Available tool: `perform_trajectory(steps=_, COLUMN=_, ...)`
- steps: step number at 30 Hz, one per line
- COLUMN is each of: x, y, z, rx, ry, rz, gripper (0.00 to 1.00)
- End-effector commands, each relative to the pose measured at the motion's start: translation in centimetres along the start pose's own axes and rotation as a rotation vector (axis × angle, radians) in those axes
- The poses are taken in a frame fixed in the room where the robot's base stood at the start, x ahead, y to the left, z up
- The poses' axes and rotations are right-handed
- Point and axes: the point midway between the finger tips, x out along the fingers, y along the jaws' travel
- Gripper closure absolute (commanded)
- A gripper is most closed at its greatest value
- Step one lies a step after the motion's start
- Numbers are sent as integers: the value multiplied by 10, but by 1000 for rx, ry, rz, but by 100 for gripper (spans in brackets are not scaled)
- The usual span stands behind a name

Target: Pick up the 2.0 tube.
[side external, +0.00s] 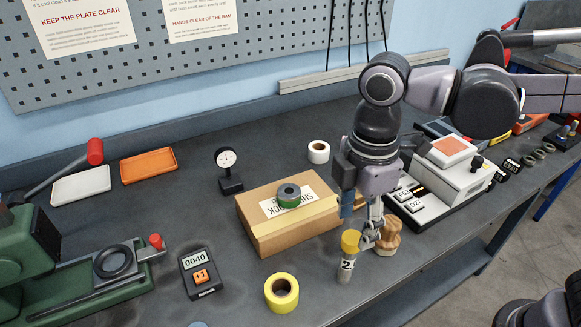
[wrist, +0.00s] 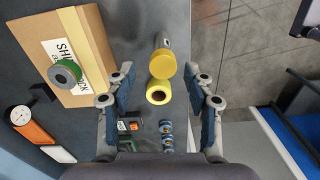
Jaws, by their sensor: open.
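The 2.0 tube (side external: 346,270) stands near the bench's front edge in the side view. It has a yellow cap, a grey body and a label on which a "2" shows. The rest of its label is hidden or too small to read. My gripper (side external: 361,226) is just above and beside the cap, pointing down, with its fingers apart. In the wrist view the tube (wrist: 162,43) lies ahead, between the lines of the open fingers of my gripper (wrist: 163,84), and nothing is held. I cannot tell whether a finger touches the tube.
A wooden piece (side external: 390,238) stands close behind the tube. A cardboard box (side external: 270,238) with a green roll (side external: 288,195) on it is to the left. A yellow tape roll (side external: 281,292) and a counter (side external: 200,273) lie nearer. A white device (side external: 438,185) is at right.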

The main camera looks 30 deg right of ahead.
Motion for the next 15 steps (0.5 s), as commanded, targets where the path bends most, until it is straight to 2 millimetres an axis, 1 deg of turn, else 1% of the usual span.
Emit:
perform_trajectory(steps=3, x=17, y=0, z=0, rx=3, ry=1, rz=1, gripper=47)
perform_trajectory(steps=6, x=29, y=0, z=0, rx=4, ry=1, rz=1, gripper=47)
perform_trajectory(steps=9, x=36, y=0, z=0, rx=4, ry=2, rz=2, gripper=47)
perform_trajectory(steps=15, x=45, y=0, z=0, rx=5, ry=2, rz=2, gripper=47)
